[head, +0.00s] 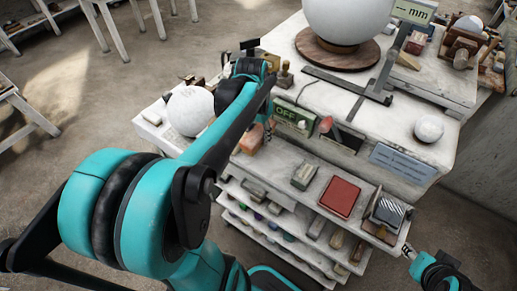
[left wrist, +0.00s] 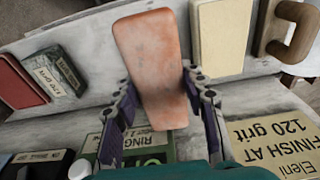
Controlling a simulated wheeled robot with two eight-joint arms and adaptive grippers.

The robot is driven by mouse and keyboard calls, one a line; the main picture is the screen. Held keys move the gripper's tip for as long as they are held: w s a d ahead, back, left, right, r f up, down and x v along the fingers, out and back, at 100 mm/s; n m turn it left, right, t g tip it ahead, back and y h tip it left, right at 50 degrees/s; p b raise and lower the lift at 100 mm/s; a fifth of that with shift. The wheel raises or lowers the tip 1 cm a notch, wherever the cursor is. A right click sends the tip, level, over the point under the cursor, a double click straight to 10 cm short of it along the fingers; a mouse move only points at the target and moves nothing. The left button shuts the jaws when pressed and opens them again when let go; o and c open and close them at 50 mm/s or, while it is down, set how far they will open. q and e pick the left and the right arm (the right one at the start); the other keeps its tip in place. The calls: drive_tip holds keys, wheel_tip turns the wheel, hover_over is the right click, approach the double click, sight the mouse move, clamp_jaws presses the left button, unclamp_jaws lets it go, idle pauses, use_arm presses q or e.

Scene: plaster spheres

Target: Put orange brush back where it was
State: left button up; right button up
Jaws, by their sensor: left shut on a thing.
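An orange-pink block, which I take for the orange brush (left wrist: 152,50), stands out between the fingers of my left gripper (left wrist: 162,88) in the left wrist view. The fingers are shut on its sides near one end, and no bristles show. In the head view the brush (head: 251,139) is by the left end of the upper shelf, just below my left gripper (head: 268,126). I cannot tell whether it touches the shelf. My right gripper (head: 409,252) is at the lower right, partly cut off, and its opening is unclear.
The upper shelf (head: 278,168) holds a green-grey block (head: 303,176) and a red pad (head: 340,197). In the wrist view a cream block (left wrist: 222,35) is close beside the brush. A green sign (head: 292,117) is above the shelf. A white sphere (head: 190,110) is left of my arm.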

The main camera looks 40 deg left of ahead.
sight(259, 152)
use_arm(q)
drive_tip(key=shift+f+b, duration=0.95)
drive_tip(key=shift+f, duration=1.8)
drive_tip(key=shift+f, duration=0.15)
drive_tip(key=o, duration=1.1)
drive_tip(key=shift+c, duration=0.2)
